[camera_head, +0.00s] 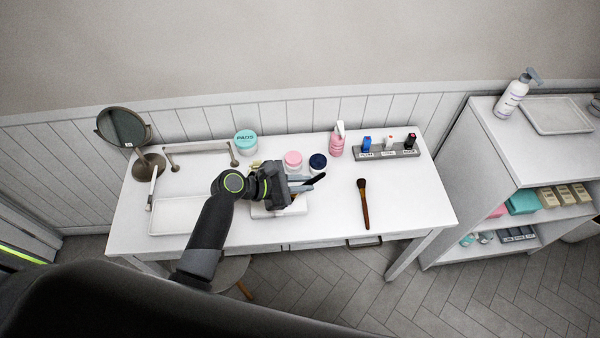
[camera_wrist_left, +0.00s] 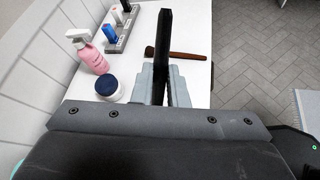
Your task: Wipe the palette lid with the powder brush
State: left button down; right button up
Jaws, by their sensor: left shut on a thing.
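The powder brush (camera_head: 363,203) lies on the white table, right of my left gripper. Its dark bristles point to the back and its brown handle to the front. It also shows in the left wrist view (camera_wrist_left: 185,54), partly hidden behind the fingers. My left gripper (camera_head: 308,184) is above the middle of the table, shut on a slim black thing (camera_wrist_left: 163,45) that sticks out past the fingertips. A pale, box-like thing (camera_head: 296,209) lies under the gripper and is mostly hidden; I cannot tell whether it is the palette. My right gripper is not in view.
A pink jar (camera_head: 293,161), a dark blue-lidded jar (camera_head: 318,162) and a pink spray bottle (camera_head: 338,140) stand behind the gripper. A grey labelled rack (camera_head: 386,151) is at the back right. A white tray (camera_head: 177,216) lies at left. The table's right front is clear.

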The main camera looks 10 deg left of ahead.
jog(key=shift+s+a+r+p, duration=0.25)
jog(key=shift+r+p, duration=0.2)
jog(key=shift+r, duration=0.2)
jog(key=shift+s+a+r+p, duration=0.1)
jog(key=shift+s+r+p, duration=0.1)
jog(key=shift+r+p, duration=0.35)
